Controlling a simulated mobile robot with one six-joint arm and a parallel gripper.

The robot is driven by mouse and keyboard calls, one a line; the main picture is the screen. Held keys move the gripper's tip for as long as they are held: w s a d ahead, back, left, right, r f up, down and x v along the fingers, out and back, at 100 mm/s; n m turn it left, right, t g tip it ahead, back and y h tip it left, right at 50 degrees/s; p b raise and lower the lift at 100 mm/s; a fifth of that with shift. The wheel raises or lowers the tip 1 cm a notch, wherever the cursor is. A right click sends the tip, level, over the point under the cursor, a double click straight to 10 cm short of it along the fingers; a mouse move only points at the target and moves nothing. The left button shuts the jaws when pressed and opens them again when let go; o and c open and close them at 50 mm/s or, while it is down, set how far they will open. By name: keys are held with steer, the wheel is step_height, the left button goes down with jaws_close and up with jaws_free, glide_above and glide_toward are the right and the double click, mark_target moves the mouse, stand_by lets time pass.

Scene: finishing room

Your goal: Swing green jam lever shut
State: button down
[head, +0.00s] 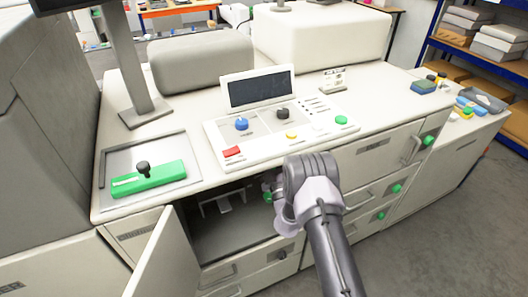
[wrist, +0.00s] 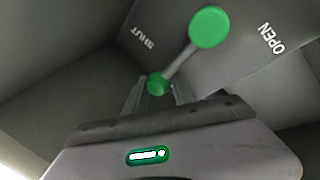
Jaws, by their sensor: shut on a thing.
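The green jam lever (wrist: 180,62) shows in the wrist view as a grey rod with a large round green end (wrist: 208,27) against a grey panel and a smaller green knob (wrist: 158,84) nearer me. The panel has the word SHUT at left and OPEN at right. The rod slants down and left from the large end, which lies between the words. My gripper (wrist: 158,92) is shut on the small knob. In the head view my gripper (head: 272,197) reaches into the cabinet opening beside a bit of green; the wrist hides most of the lever there.
The open cabinet door (head: 165,262) stands at the left of the opening. Above is the white counter with a control panel (head: 280,128) and a tray holding a green block (head: 148,179). Drawers with green knobs (head: 397,188) lie right of my arm.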

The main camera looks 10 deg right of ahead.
steer(key=shift+d+m+h+p, duration=0.35)
steer(key=shift+d+m+h, duration=0.25)
steer(key=shift+m, duration=0.5)
steer(key=shift+f, duration=0.15)
steer(key=c, duration=1.1)
jaws_free()
steer(key=shift+d, duration=0.15)
steer(key=shift+w+d, duration=0.1)
steer(key=shift+w, duration=0.05)
